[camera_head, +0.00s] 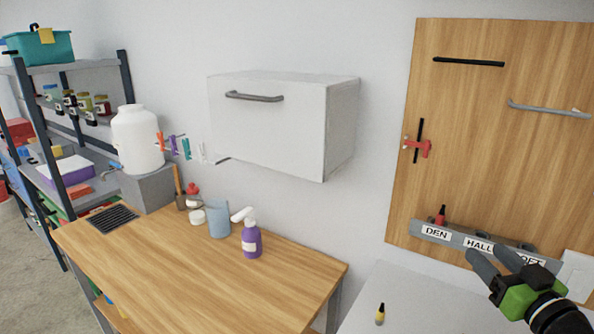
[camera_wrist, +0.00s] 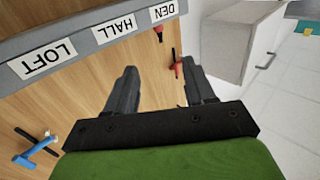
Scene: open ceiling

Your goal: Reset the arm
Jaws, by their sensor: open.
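My gripper (camera_head: 497,262) is at the lower right of the head view, in front of the labelled grey rail on the wooden board. Its two dark fingers are apart with nothing between them. In the wrist view my gripper (camera_wrist: 160,90) also shows open and empty, pointing towards the board. My green and black wrist shows behind the fingers. The fingertips hide part of the rail near the HALL and LOFT labels in the head view.
The wooden board (camera_head: 480,150) carries a grey rail (camera_head: 460,239), a red-handled piece (camera_head: 418,147) and bars. A white cabinet (camera_head: 270,125) hangs left. A wooden table (camera_head: 180,265) holds a purple spray bottle (camera_head: 252,240). A small yellow-black bottle (camera_head: 380,315) stands on the white surface below.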

